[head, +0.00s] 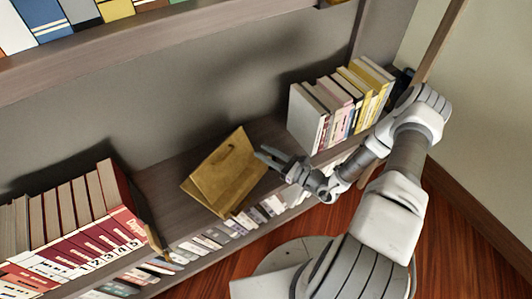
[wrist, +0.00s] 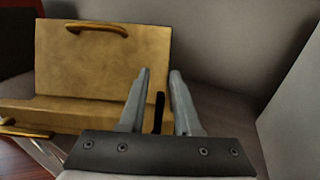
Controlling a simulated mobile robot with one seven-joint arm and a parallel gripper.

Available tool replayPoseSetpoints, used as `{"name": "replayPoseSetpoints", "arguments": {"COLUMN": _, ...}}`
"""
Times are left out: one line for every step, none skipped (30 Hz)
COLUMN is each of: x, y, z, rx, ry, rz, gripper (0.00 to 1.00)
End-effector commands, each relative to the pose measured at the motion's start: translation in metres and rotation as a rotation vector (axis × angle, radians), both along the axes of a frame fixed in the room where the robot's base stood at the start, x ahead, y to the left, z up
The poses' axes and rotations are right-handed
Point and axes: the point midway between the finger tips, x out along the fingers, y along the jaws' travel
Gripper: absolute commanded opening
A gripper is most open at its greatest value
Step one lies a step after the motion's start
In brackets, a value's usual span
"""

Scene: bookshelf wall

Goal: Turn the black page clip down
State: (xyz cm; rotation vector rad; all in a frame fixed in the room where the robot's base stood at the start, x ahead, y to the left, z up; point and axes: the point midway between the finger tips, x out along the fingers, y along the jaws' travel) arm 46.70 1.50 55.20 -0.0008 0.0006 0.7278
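A tan wooden book stand (head: 215,172) rests on the middle shelf, its back panel tilted. It fills the left of the wrist view (wrist: 100,70). The black page clip (wrist: 158,112) shows in the wrist view as a thin upright bar at the stand's right side, between my fingers in the picture. I cannot make it out in the head view. My gripper (head: 262,154) is at the stand's right edge. In the wrist view my gripper (wrist: 160,74) has its two fingers apart, with a gap on each side of the clip. Contact with the clip is not clear.
A brass page clip (wrist: 25,131) lies at the stand's lower left, and a brass handle (wrist: 97,29) is on its back panel. Upright books (head: 308,118) stand to the right, and a red-spined set (head: 100,235) to the left. Bare shelf (head: 160,190) lies left of the stand.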

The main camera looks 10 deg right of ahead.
Motion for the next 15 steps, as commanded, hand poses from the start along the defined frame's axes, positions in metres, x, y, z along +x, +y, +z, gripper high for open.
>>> {"name": "replayPoseSetpoints", "arguments": {"x": 0.0000, "y": -0.0001, "z": 0.0000, "rx": 0.000, "ry": 0.000, "rz": 0.000, "gripper": 0.20}}
{"name": "replayPoseSetpoints", "arguments": {"x": -0.0001, "y": -0.0002, "z": 0.0000, "rx": 0.000, "ry": 0.000, "rz": 0.000, "gripper": 0.15}}
{"name": "replayPoseSetpoints", "arguments": {"x": -0.0001, "y": -0.0002, "z": 0.0000, "rx": 0.000, "ry": 0.000, "rz": 0.000, "gripper": 0.08}}
{"name": "replayPoseSetpoints", "arguments": {"x": -0.0001, "y": -0.0002, "z": 0.0000, "rx": 0.000, "ry": 0.000, "rz": 0.000, "gripper": 0.02}}
{"name": "replayPoseSetpoints", "arguments": {"x": -0.0001, "y": -0.0002, "z": -0.0001, "rx": 0.000, "ry": 0.000, "rz": 0.000, "gripper": 0.00}}
{"name": "replayPoseSetpoints", "arguments": {"x": -0.0002, "y": -0.0003, "z": 0.0000, "rx": 0.000, "ry": 0.000, "rz": 0.000, "gripper": 0.00}}
{"name": "replayPoseSetpoints", "arguments": {"x": -0.0002, "y": -0.0003, "z": -0.0001, "rx": 0.000, "ry": 0.000, "rz": 0.000, "gripper": 0.00}}
{"name": "replayPoseSetpoints", "arguments": {"x": -0.0002, "y": -0.0003, "z": -0.0001, "rx": 0.000, "ry": 0.000, "rz": 0.000, "gripper": 0.00}}
{"name": "replayPoseSetpoints", "arguments": {"x": -0.0002, "y": -0.0003, "z": -0.0001, "rx": 0.000, "ry": 0.000, "rz": 0.000, "gripper": 0.00}}
{"name": "replayPoseSetpoints", "arguments": {"x": -0.0002, "y": -0.0003, "z": -0.0001, "rx": 0.000, "ry": 0.000, "rz": 0.000, "gripper": 0.00}}
{"name": "replayPoseSetpoints", "arguments": {"x": -0.0002, "y": -0.0003, "z": -0.0001, "rx": 0.000, "ry": 0.000, "rz": 0.000, "gripper": 0.00}}
{"name": "replayPoseSetpoints", "arguments": {"x": -0.0002, "y": -0.0003, "z": -0.0001, "rx": 0.000, "ry": 0.000, "rz": 0.000, "gripper": 0.00}}
{"name": "replayPoseSetpoints", "arguments": {"x": -0.0002, "y": -0.0003, "z": -0.0001, "rx": 0.000, "ry": 0.000, "rz": 0.000, "gripper": 0.00}}
{"name": "replayPoseSetpoints", "arguments": {"x": -0.0002, "y": -0.0003, "z": -0.0001, "rx": 0.000, "ry": 0.000, "rz": 0.000, "gripper": 0.00}}
{"name": "replayPoseSetpoints", "arguments": {"x": -0.0002, "y": -0.0003, "z": -0.0001, "rx": 0.000, "ry": 0.000, "rz": 0.000, "gripper": 0.00}}
